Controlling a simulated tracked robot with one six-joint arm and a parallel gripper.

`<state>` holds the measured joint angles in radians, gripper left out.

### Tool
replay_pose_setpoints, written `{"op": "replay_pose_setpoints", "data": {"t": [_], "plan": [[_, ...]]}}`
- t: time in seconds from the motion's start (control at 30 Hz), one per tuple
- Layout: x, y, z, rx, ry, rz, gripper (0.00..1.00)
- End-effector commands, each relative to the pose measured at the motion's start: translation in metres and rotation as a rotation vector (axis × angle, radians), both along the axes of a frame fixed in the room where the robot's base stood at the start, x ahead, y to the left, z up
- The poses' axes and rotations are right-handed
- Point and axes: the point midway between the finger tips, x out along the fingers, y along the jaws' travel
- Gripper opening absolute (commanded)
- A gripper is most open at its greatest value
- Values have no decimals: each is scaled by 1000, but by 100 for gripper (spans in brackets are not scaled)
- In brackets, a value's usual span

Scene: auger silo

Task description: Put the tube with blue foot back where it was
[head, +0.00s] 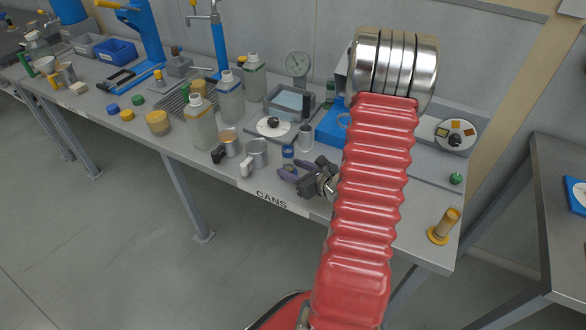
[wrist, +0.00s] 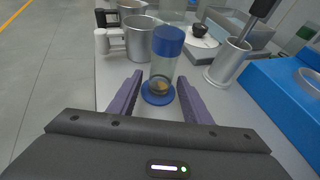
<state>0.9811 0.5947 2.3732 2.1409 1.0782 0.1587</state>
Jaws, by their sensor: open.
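The tube with blue foot (wrist: 163,66) stands upright on the bench, with a clear body, a blue cap and a round blue foot. Something yellowish shows low inside it. In the head view the tube (head: 288,152) shows small, just beyond my fingers. My gripper (wrist: 160,77) is open, its two purple fingers pointing at the tube, one on each side of its lower part. No grip on it shows. In the head view my gripper (head: 294,170) is low at the bench's front edge, above the CANS label.
Metal mugs (head: 255,153) stand left of the tube. A metal cup with a dark-handled tool (head: 305,137) and a blue box (head: 331,134) are to the right. A yellow-footed tube (head: 446,226) stands at the right end. Bare bench (head: 421,203) lies right of my arm.

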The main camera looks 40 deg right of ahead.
Motion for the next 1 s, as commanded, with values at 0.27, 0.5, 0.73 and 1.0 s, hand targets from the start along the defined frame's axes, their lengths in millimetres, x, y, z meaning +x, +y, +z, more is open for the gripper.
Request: {"op": "replay_pose_setpoints", "data": {"t": [0.27,0.5,0.73,1.0], "plan": [[-33,0,14,-2,-1,-5,44],[-64,2,27,-2,-1,-5,44],[-91,3,38,-1,-1,-5,44],[-107,5,45,-1,0,-2,44]]}}
